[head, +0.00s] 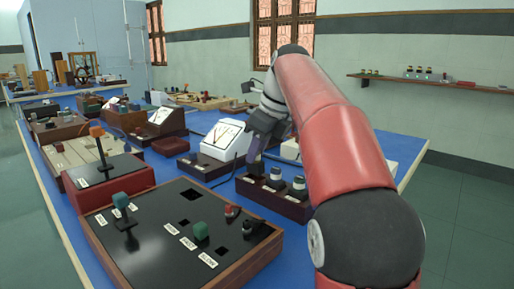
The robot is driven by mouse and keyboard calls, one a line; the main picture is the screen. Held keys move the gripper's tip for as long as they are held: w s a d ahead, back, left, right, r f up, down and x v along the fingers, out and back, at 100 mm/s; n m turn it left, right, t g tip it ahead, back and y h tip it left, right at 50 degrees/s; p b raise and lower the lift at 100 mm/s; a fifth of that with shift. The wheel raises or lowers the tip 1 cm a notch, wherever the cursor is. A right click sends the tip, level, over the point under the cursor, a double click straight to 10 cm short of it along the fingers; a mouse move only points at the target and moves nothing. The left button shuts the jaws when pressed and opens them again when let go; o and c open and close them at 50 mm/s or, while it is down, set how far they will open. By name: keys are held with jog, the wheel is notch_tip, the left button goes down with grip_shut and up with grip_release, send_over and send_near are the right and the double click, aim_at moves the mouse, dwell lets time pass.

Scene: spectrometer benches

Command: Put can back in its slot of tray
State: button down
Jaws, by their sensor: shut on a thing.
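The tray (290,208) is a low dark wooden block on the blue bench, right of the picture's middle. Two small dark cans with pale tops stand in it, a left one (276,175) and a right one (299,184). My gripper (256,160) points down over the tray's left end. It is shut on a small dark thing, apparently a can, mostly hidden by the fingers. I cannot tell whether that can touches the tray or hangs just above its slot.
A white sloped meter (225,139) stands behind my gripper. Other instruments crowd the bench to the left. My red arm covers the bench right of the tray. A wall shelf (436,82) is far right.

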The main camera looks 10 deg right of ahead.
jog(key=shift+f+b, duration=0.65)
jog(key=shift+f, duration=0.7)
jog(key=c, duration=1.2)
grip_release()
jog(key=shift+o, duration=0.2)
jog(key=p+v, duration=0.2)
jog(key=v, duration=0.5)
jog(key=shift+r+p, duration=0.35)
jog(key=shift+s+d, duration=0.1)
jog(key=shift+s, duration=0.1)
